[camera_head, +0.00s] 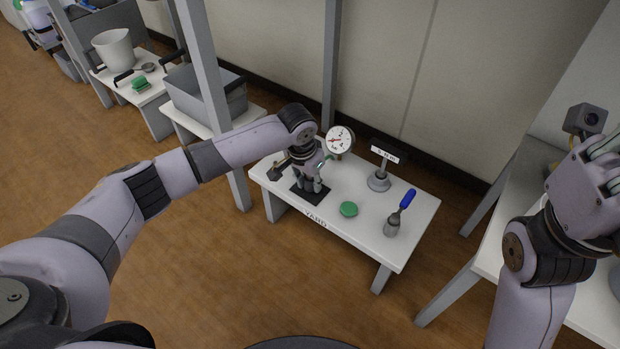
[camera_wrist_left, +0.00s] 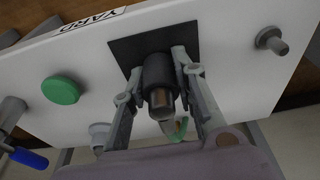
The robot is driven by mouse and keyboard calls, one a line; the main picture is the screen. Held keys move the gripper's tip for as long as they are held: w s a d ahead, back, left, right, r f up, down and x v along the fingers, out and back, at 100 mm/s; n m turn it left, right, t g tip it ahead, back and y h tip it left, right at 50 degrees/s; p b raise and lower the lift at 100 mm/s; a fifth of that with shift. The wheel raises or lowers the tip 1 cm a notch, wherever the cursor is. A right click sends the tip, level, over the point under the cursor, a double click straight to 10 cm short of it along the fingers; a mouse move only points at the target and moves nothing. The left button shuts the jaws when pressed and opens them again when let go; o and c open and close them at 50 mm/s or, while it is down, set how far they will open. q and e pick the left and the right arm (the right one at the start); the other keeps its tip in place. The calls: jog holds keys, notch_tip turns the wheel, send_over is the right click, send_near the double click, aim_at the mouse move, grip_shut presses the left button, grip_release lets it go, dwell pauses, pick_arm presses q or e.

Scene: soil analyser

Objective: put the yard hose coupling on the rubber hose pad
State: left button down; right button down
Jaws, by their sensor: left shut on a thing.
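My left gripper (camera_head: 311,187) is over the black rubber hose pad (camera_head: 297,192) on the white table marked YARD. In the left wrist view its two fingers (camera_wrist_left: 158,72) are closed on both sides of the hose coupling (camera_wrist_left: 158,74), a dark cylinder with a metal end. The coupling is in line with the black pad (camera_wrist_left: 122,48), within its outline. I cannot tell whether it touches the pad. In the head view the fingers mostly hide it. My right gripper (camera_head: 603,148) is at the right edge, away from this table; its fingers are partly cut off.
Beside the pad stand a dial gauge (camera_head: 340,140), a green disc (camera_head: 348,209), a grey-based sign stand (camera_head: 379,181) and a blue-handled tool in a cup (camera_head: 407,199). A grey post (camera_head: 209,80) rises left of the table (camera_head: 376,238). A grey peg (camera_wrist_left: 271,40) shows in the wrist view.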

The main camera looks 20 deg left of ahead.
pick_arm(q)
jog(key=shift+f, duration=0.2)
jog(key=c, duration=1.2)
grip_release()
